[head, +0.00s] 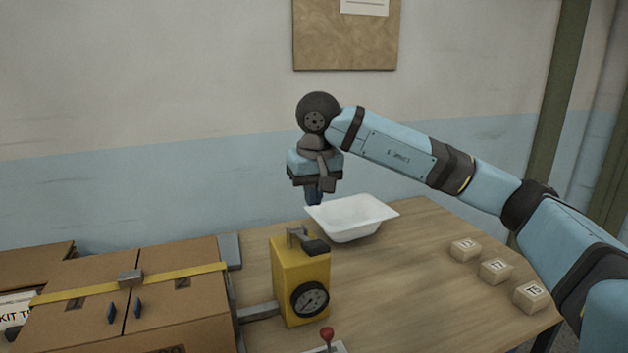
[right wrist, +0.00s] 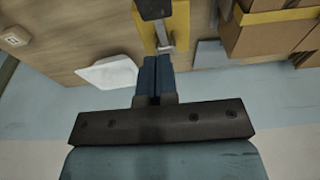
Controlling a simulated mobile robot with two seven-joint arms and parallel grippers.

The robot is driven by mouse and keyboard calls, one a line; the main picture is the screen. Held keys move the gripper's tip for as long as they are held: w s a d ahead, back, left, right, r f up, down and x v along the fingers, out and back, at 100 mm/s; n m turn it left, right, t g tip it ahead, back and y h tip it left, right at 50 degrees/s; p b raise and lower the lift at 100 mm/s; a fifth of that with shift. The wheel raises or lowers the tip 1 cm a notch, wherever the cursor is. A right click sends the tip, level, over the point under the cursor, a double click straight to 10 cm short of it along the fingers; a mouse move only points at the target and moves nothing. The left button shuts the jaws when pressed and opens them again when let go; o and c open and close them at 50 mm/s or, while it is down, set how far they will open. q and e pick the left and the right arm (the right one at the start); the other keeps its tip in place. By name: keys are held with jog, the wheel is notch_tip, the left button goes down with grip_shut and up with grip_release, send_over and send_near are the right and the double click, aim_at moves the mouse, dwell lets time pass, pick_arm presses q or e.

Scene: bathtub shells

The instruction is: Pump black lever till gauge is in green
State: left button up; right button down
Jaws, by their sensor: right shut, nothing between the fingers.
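A yellow pump box (head: 287,268) stands on the wooden table with a black lever (head: 316,247) on a grey bracket at its top. A round black-rimmed gauge (head: 310,299) is on its front; its needle and any green zone are too small to read. My right gripper (head: 314,198) points down, shut and empty, above and behind the box, apart from the lever. In the right wrist view, the closed blue fingers (right wrist: 156,72) lie below the black lever end (right wrist: 153,9) and the yellow box (right wrist: 180,22). My left gripper is not clearly seen.
A white basin (head: 350,216) stands just behind the pump to the right. Cardboard boxes (head: 180,313) with a yellow strap and two small blue pieces fill the left. A red-knobbed stick (head: 327,334) is in front. Numbered blocks (head: 495,270) sit right; the table between is clear.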

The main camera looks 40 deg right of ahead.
aim_at(318, 250)
notch_tip(318, 250, down, 6)
jog(key=shift+f, duration=0.15)
pick_arm(q)
jog(key=shift+s+a+r+p, duration=0.1)
jog(key=shift+r+p, duration=0.1)
jog(key=shift+p, duration=0.1)
pick_arm(e)
jog(key=shift+s+f, duration=0.2)
jog(key=shift+f, duration=0.55)
